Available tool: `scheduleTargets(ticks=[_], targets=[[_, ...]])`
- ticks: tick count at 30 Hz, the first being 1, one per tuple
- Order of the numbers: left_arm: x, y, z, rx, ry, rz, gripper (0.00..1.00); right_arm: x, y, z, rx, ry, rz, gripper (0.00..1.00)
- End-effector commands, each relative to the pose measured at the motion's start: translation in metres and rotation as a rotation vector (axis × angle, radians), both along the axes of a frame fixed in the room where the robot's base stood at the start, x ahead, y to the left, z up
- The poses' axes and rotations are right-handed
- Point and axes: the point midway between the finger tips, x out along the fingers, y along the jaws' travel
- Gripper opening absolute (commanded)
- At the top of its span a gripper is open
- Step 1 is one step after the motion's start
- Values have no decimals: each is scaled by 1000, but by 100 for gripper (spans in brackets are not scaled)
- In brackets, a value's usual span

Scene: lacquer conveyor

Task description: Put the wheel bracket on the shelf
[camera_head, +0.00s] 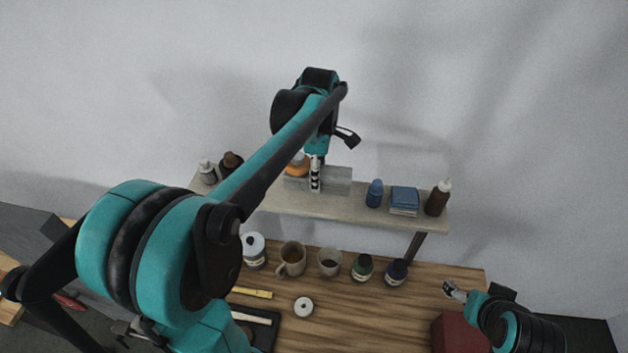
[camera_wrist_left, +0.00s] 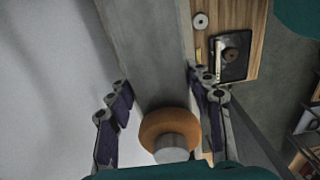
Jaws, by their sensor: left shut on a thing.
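The wheel bracket (camera_wrist_left: 170,132) appears to be the round orange part with a grey cylinder. It sits between the fingers of my left gripper (camera_wrist_left: 163,106) in the left wrist view. In the head view its orange part (camera_head: 297,164) shows at the back of the shelf, partly covered by my left gripper (camera_head: 314,178). My left gripper is shut on it, just over the shelf (camera_head: 275,201). I cannot tell whether the bracket touches the board. My right gripper (camera_head: 453,290) is at the lower right, above the workbench and far from the shelf; its finger gap is unclear.
A grey block (camera_head: 338,181) stands on the shelf beside my left gripper. A blue bottle (camera_head: 375,193), blue box (camera_head: 404,200) and dark bottle (camera_head: 438,198) stand to the right. Mugs and jars line the workbench (camera_head: 350,316) below. A red box (camera_head: 459,333) is near my right gripper.

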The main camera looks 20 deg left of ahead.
Motion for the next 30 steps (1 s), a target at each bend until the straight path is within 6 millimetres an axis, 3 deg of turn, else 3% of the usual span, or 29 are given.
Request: scheduleTargets(ticks=[5,15,27,28,30], targets=[[3,13,-8,0,0,0,0,0,0,3,0,0,0,75],[3,13,-46,0,0,-1,0,0,0,10,0,0,0,75],[3,12,-52,0,0,0,0,0,0,6,0,0,0,75],[3,12,-52,0,0,0,54,0,0,6,0,0,0,75],[3,12,-51,0,0,0,72,0,0,7,0,0,0,75]])
